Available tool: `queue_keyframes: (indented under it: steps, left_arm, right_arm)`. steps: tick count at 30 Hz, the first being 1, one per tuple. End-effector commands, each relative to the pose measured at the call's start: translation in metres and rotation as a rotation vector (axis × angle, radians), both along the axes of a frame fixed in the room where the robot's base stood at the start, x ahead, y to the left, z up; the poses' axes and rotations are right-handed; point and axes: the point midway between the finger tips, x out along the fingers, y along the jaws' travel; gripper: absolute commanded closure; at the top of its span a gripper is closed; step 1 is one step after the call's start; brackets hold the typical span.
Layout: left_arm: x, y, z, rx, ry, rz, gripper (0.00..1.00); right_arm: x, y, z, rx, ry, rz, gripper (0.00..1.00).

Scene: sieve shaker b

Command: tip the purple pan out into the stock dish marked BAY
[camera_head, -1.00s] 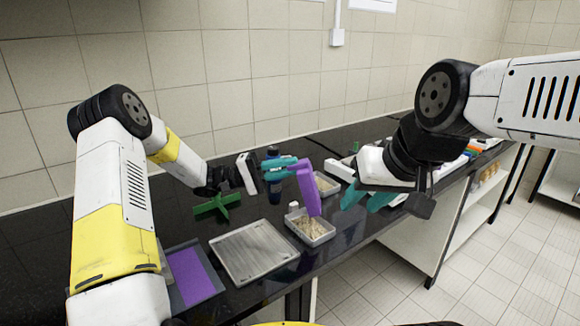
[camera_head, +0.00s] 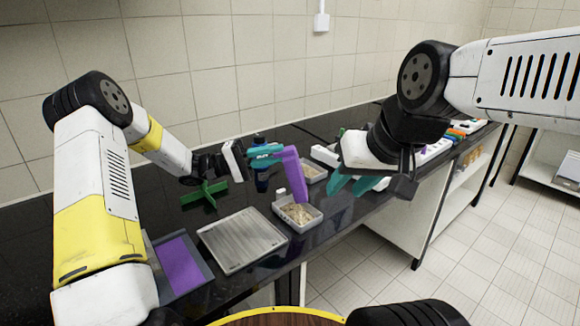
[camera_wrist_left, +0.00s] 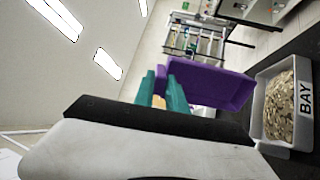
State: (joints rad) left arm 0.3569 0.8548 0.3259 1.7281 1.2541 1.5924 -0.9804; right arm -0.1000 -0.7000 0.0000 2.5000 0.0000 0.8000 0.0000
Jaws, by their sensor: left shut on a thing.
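My left gripper (camera_head: 266,157) is shut on the purple pan (camera_head: 291,172), which is steeply tilted, its lower end over the near grey dish (camera_head: 287,221). That dish holds pale flaky material. In the left wrist view the purple pan (camera_wrist_left: 218,87) is held at the teal fingertips (camera_wrist_left: 163,90), close beside the dish marked BAY (camera_wrist_left: 259,112), which holds similar flakes. The label is not readable in the head view.
A second grey dish (camera_head: 322,176) stands behind the near one. A flat metal tray (camera_head: 242,240), a tray with a purple base (camera_head: 181,265) and a green cross-shaped stand (camera_head: 205,194) are to the left.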

Motion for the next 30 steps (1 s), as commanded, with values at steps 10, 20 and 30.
queue_keyframes:
  steps: [10,20,30]
  left_arm:
    - [0.0,-0.001,0.018,0.463,-0.082,0.002,1.0]
    - [0.0,-0.003,0.033,1.016,-0.163,0.001,1.0]
    - [0.0,-0.004,0.044,1.471,-0.228,-0.001,1.0]
  right_arm:
    - [0.0,0.0,0.0,0.0,0.0,0.0,0.64]
    - [0.0,0.0,0.0,0.0,0.0,0.0,0.64]
    - [0.0,0.0,0.0,0.0,0.0,0.0,0.64]
